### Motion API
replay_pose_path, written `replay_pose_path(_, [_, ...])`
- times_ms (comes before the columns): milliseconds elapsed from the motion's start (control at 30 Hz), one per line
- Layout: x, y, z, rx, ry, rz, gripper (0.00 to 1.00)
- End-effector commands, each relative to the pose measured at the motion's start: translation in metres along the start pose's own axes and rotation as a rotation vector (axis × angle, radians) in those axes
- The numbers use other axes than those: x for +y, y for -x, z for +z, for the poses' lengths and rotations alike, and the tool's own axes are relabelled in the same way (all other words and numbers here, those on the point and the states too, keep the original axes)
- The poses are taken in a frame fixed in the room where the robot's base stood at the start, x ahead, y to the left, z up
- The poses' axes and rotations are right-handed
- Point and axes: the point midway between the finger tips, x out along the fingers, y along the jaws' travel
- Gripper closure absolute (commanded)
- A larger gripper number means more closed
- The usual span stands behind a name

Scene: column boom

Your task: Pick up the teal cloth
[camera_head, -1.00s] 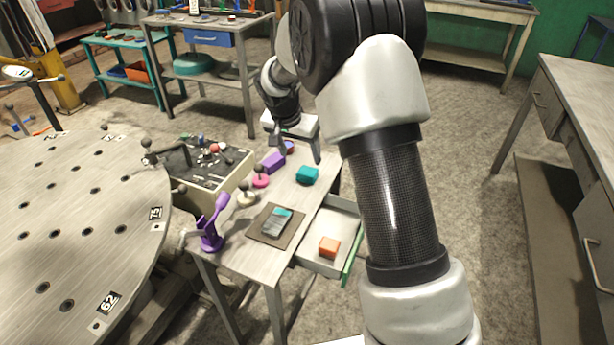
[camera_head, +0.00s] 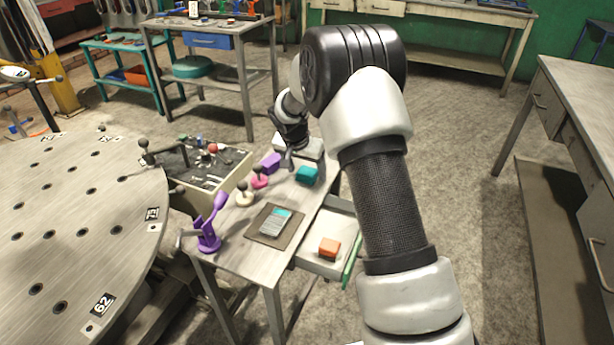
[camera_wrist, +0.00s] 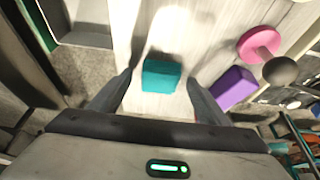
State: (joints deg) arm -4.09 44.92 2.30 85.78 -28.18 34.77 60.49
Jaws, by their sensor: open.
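The teal cloth (camera_head: 307,175) is a small folded block lying on the narrow table, near its far end. In the wrist view the teal cloth (camera_wrist: 161,76) lies ahead of my gripper (camera_wrist: 160,88), roughly midway between the two fingers. My gripper is open and holds nothing. In the head view my gripper (camera_head: 290,160) hangs above the table, just to the left of the cloth. I cannot tell the exact height of the fingers above the table.
A purple block (camera_wrist: 235,88) lies close beside the right finger, and a pink knobbed piece (camera_head: 259,181) is near it. An open drawer (camera_head: 325,262) holds an orange block (camera_head: 329,247). A purple stand (camera_head: 209,235) and a dark mat (camera_head: 258,235) with a grey-teal item occupy the near end.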

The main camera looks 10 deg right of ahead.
Motion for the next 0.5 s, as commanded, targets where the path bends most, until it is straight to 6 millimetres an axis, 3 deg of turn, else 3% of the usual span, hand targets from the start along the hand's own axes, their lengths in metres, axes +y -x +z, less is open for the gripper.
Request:
replay_pose_path(67, [-0.0001, 0.0005, -0.0001, 0.000, 0.000, 0.000, 0.31])
replay_pose_path(300, [-0.0001, 0.0006, 0.0000, 0.000, 0.000, 0.000, 0.72])
replay_pose_path(500, [-0.0002, 0.0009, -0.0002, 0.000, 0.000, -0.001, 0.74])
